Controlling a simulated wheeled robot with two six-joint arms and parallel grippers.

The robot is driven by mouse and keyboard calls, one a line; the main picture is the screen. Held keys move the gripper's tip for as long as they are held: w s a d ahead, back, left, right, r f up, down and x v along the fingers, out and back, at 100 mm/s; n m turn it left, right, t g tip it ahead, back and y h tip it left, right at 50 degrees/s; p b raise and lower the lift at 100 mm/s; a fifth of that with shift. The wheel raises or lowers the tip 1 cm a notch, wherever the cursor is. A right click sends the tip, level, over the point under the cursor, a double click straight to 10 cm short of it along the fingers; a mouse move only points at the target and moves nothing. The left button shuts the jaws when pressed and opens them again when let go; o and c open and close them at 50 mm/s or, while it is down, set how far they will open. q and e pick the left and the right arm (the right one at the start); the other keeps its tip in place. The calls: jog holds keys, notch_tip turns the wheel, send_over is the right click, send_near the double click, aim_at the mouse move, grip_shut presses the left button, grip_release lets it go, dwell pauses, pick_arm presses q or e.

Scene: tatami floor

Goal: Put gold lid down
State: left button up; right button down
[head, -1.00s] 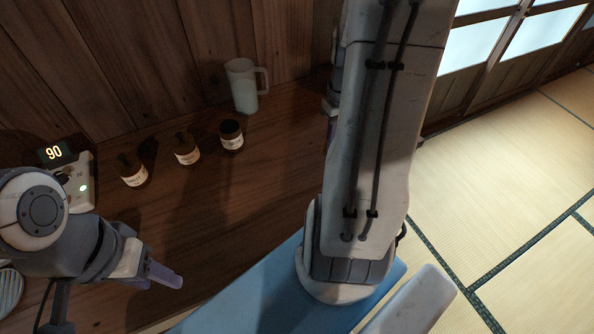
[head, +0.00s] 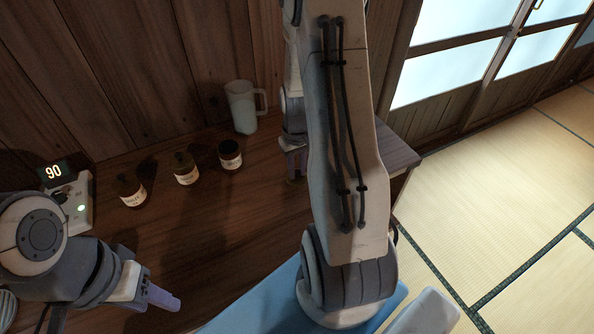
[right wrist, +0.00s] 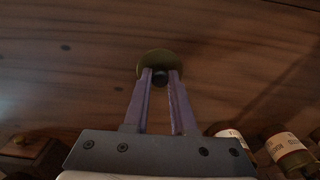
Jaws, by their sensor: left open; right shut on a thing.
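The gold lid (right wrist: 151,60) is a small round disc with a dark knob. In the right wrist view it is at the fingertips of my right gripper (right wrist: 160,78), which is shut on it. The wooden tabletop shows behind the lid; I cannot tell whether the lid touches it. In the head view my right gripper (head: 296,163) is right of the jars, partly behind my forearm, and the lid cannot be made out there. My left gripper (head: 165,298) is open and empty at the lower left over the table.
An open brown jar (head: 230,156) and two brown bottles, one in the middle (head: 186,169) and one at left (head: 131,191), stand in a row. A device reading 90 (head: 75,203) is at left. The table (head: 205,235) is bare in front.

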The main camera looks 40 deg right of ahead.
aim_at(297, 172)
jog(key=shift+f, duration=0.55)
jog(key=shift+f, duration=0.1)
jog(key=c, duration=0.7)
grip_release()
jog(key=shift+c, duration=0.2)
notch_tip(297, 172, up, 12)
jog(key=s+a+r+n, duration=0.2)
jog(key=a, duration=0.6)
jog(key=s+a+r+n, duration=0.2)
jog(key=s+a+n, duration=0.1)
jog(key=a, duration=0.6)
jog(key=s+a+r+n, duration=0.2)
jog(key=a, duration=0.6)
jog(key=s+a+n+y, duration=0.1)
jog(key=s+a+n, duration=0.2)
jog(key=s+a, duration=0.3)
jog(key=s, duration=0.3)
jog(key=shift+s, duration=0.2)
